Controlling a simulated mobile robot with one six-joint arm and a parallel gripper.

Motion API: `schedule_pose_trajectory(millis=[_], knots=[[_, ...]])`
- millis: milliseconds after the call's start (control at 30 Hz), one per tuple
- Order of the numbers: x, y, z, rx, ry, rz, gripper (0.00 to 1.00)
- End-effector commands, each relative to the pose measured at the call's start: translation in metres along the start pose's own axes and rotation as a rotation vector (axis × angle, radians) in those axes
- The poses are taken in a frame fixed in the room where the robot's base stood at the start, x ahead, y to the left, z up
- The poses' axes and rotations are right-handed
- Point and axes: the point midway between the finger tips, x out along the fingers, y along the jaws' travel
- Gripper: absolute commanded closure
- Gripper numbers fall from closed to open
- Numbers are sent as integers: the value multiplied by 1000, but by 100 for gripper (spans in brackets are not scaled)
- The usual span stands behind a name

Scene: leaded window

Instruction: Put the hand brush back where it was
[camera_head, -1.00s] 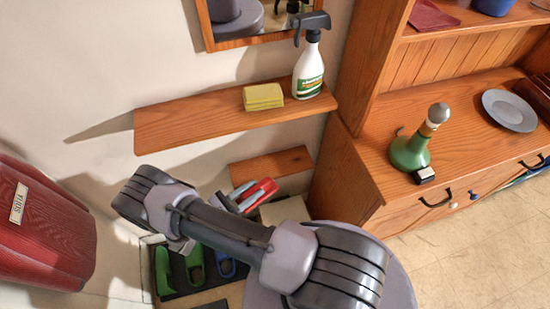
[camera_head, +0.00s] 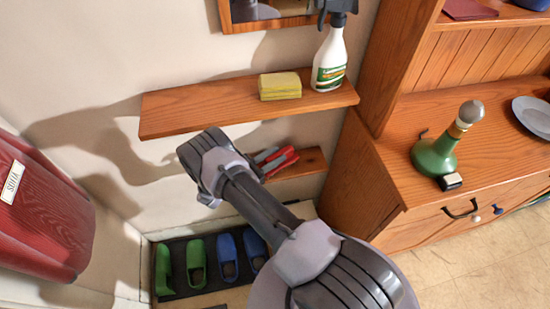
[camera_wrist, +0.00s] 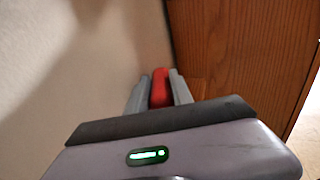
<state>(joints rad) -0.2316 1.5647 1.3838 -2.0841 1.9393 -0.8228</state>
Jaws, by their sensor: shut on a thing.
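My gripper (camera_head: 276,160) shows just past my wrist, in front of the small lower shelf (camera_head: 312,161). Its two grey fingers are shut on a red thing, which I take to be the hand brush (camera_head: 285,164). In the wrist view the red part of the hand brush (camera_wrist: 160,88) sits between the fingers (camera_wrist: 158,92). Its bristles are not visible, and the rest is hidden by the fingers and palm. I cannot tell whether the brush touches the lower shelf or is held in front of it.
The upper shelf (camera_head: 200,107) above my arm holds a yellow sponge (camera_head: 280,86) and a spray bottle (camera_head: 330,58). A wooden dresser (camera_head: 350,185) stands close on the right, with a green bottle (camera_head: 435,157) on it. Green and blue shoes (camera_head: 196,262) stand on a dark mat below.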

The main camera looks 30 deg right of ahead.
Motion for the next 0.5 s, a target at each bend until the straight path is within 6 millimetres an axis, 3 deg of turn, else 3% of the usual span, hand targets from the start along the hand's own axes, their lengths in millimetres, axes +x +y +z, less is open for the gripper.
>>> schedule_pose_trajectory(millis=[167, 200, 300, 500], knots=[[0, 0, -2, 1, 0, 0, 100], [0, 0, -3, 0, 0, 0, 71], [0, 0, -2, 0, 0, 0, 51], [0, 0, -2, 0, 0, 0, 51]])
